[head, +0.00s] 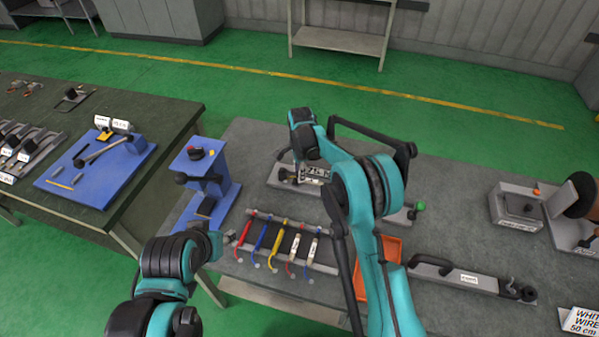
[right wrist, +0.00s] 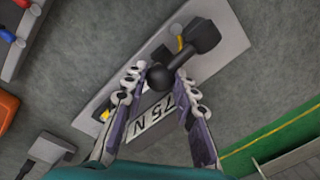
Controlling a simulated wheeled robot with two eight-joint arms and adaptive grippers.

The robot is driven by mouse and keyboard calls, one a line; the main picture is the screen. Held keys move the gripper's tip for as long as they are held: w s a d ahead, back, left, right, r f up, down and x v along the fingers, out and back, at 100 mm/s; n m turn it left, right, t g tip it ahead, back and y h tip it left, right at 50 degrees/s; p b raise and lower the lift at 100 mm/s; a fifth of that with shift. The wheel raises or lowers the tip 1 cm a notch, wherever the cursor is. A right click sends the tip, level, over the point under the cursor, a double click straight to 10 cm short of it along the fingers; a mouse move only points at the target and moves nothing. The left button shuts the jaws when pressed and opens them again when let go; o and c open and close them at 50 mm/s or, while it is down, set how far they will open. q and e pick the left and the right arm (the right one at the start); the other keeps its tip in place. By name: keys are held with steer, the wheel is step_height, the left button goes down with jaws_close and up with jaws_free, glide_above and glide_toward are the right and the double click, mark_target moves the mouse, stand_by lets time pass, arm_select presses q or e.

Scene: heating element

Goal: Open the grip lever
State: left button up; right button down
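A grey fixture (head: 268,180) with a "75 N" label lies on the right-hand table, partly hidden behind my right arm. In the right wrist view its plate (right wrist: 225,60) carries a black lever with a round knob (right wrist: 160,76) and a black block (right wrist: 203,37); I take this for the grip lever. My right gripper (right wrist: 160,84) is open, its two fingers on either side of the knob. I cannot tell whether they touch it. In the head view the right gripper (head: 299,165) is over the fixture, mostly hidden by its wrist. My left gripper (head: 216,244) is by the table's left edge, its fingers unclear.
A blue stand (head: 225,200) is left of the fixture. A rack of coloured tools (head: 262,222) and an orange tray (head: 392,250) lie nearer. A grey bar with a handle (head: 480,281) is at right. A second table (head: 165,110) stands left.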

mark_target(292, 173)
steer(key=shift+a, duration=0.1)
steer(key=h, duration=0.1)
steer(key=a+r+g+h, duration=0.1)
steer(key=h, duration=0.1)
steer(key=r+h, duration=0.1)
steer(key=shift+w+a+r, duration=0.15)
steer(key=shift+w+a, duration=0.05)
steer(key=shift+w, duration=0.05)
steer(key=shift+w+a+r+g+h+p, duration=0.15)
steer(key=shift+a+r+g+h, duration=0.15)
steer(key=shift+h, duration=0.35)
steer(key=shift+a+r+g+h+p, duration=0.15)
steer(key=shift+g+h, duration=0.15)
steer(key=shift+h, duration=0.35)
